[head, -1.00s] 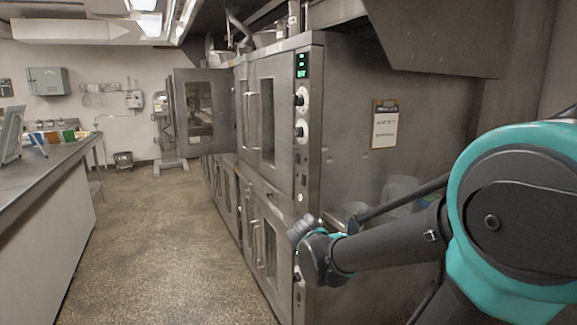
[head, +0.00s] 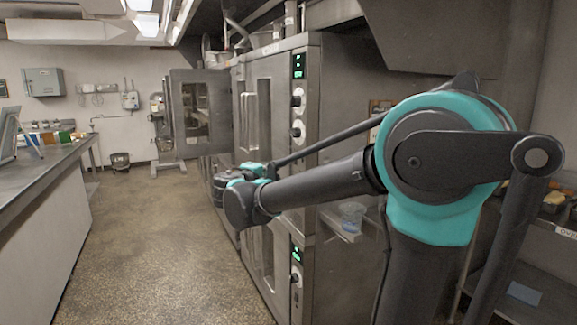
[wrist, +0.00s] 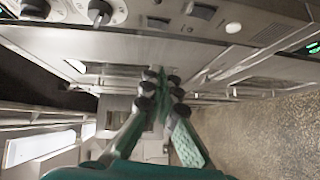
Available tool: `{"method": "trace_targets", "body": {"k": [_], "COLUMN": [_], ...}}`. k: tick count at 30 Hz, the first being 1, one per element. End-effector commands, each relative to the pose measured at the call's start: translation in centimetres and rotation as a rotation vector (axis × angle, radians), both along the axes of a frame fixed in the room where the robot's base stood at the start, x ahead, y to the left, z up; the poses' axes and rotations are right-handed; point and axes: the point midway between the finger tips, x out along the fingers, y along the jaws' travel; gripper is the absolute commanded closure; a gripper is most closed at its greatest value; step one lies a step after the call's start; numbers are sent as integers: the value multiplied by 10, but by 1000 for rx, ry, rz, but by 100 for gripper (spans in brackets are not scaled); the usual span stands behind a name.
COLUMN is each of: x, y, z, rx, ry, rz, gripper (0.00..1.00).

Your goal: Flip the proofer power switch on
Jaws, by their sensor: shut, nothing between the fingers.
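The steel double-stacked cabinet (head: 262,115) stands at centre in the head view, with a control strip of green displays and knobs on its right edge. In the wrist view its panel shows dark knobs (wrist: 100,12) and two small dark switch-like parts, one (wrist: 158,23) left of the other (wrist: 201,11). I cannot tell which is the proofer power switch or its position. My gripper (wrist: 161,80) is shut and empty, below this panel in the wrist picture and apart from the switches. In the head view my wrist (head: 238,195) is in front of the cabinet and hides part of it.
A cabinet door (head: 195,108) stands open farther back. A long counter (head: 50,165) runs along the left. The speckled floor (head: 165,240) between is clear. A clear container (head: 352,215) and shelves (head: 525,280) are at the right.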

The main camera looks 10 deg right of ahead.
Motion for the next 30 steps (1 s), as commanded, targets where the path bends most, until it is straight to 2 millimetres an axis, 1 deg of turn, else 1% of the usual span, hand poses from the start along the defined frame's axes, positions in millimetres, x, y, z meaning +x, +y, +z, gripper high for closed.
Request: {"method": "trace_targets", "body": {"k": [5,8,11,14,24,27,30], "x": [1,6,17,33,91,94,98], "y": [-1,-4,-10,-18,-48,-64,-74], "z": [-1,-1,-2,-4,-10,-12,-13], "rx": [1,1,2,2,3,3,2], "ry": [1,1,2,2,1,1,2], "rz": [-1,-3,-4,-5,-5,-5,-4], "gripper": [100,100,100,100,100,100,100]}}
